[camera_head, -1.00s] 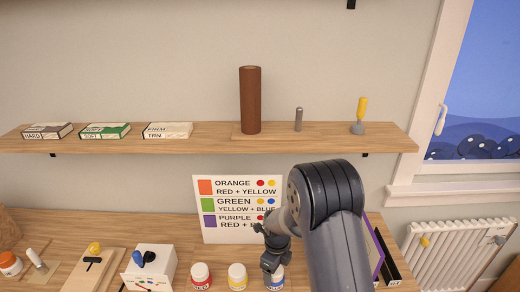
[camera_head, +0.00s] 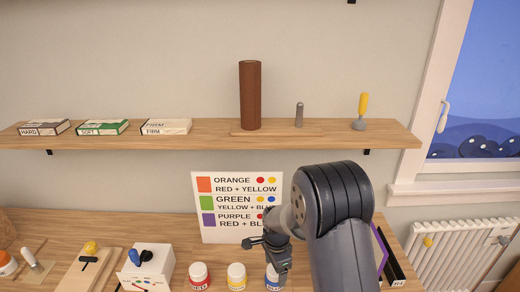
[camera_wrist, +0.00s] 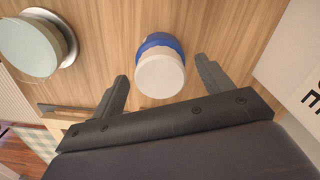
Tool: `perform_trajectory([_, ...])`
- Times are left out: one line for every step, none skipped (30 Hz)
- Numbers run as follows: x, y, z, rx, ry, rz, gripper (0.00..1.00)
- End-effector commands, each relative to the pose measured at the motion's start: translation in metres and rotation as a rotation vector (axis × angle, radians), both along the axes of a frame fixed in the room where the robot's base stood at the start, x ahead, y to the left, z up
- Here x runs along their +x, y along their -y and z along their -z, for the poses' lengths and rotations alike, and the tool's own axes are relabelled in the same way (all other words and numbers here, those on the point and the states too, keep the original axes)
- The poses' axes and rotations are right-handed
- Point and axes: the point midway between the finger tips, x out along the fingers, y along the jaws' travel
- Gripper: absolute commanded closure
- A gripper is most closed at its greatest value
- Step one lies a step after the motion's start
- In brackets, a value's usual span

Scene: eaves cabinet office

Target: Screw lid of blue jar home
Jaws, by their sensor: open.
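The blue jar (camera_head: 273,277) stands on the bench at the bottom of the head view, partly hidden by my gripper. In the wrist view its pale round lid (camera_wrist: 160,75) faces me, with a blue band (camera_wrist: 158,41) showing behind it. My gripper (camera_wrist: 161,70) is open, with one finger on each side of the jar and visible gaps to both. In the head view my gripper (camera_head: 266,250) is just above the jar. I cannot tell how tightly the lid sits.
A yellow jar (camera_head: 237,276) and a red jar (camera_head: 199,276) stand to the left. A colour-mixing sign (camera_head: 235,232) stands behind. A white box (camera_head: 150,262) is further left. The wrist view shows a pale round object (camera_wrist: 30,45) on the left. A shelf (camera_head: 205,142) runs above.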

Motion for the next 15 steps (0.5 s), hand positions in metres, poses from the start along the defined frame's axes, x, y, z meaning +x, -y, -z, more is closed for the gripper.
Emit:
perform_trajectory([0.0001, 0.0001, 0.0016, 0.001, 0.001, -0.052, 0.25])
perform_trajectory([0.0001, 0.0002, 0.0016, -0.001, 0.000, -0.086, 0.25])
perform_trajectory([0.0000, 0.0002, 0.0017, 0.000, 0.000, -0.131, 0.25])
perform_trajectory([-0.0001, 0.0003, 0.0017, -0.001, -0.001, -0.165, 0.25])
perform_trajectory([-0.0002, 0.0004, 0.0017, -0.001, -0.001, -0.200, 0.25])
perform_trajectory([-0.0003, 0.0004, 0.0017, 0.000, -0.001, -0.246, 0.25])
perform_trajectory([-0.0003, 0.0004, 0.0018, 0.000, -0.001, -0.280, 0.25])
perform_trajectory([-0.0003, 0.0006, 0.0018, 0.000, -0.001, -0.314, 0.25])
perform_trajectory([-0.0002, 0.0005, 0.0017, -0.001, 0.000, -0.360, 0.25])
perform_trajectory([-0.0002, 0.0006, 0.0017, -0.001, 0.000, -0.394, 0.25])
perform_trajectory([-0.0002, 0.0006, 0.0016, -0.001, 0.000, -0.429, 0.25])
perform_trajectory([-0.0002, 0.0006, 0.0015, 0.000, 0.000, -0.474, 0.25])
perform_trajectory([-0.0001, 0.0007, 0.0015, -0.001, 0.001, -0.508, 0.25])
perform_trajectory([-0.0001, 0.0007, 0.0014, -0.001, 0.001, -0.542, 0.25])
perform_trajectory([-0.0002, 0.0008, 0.0013, 0.000, 0.001, -0.589, 0.25])
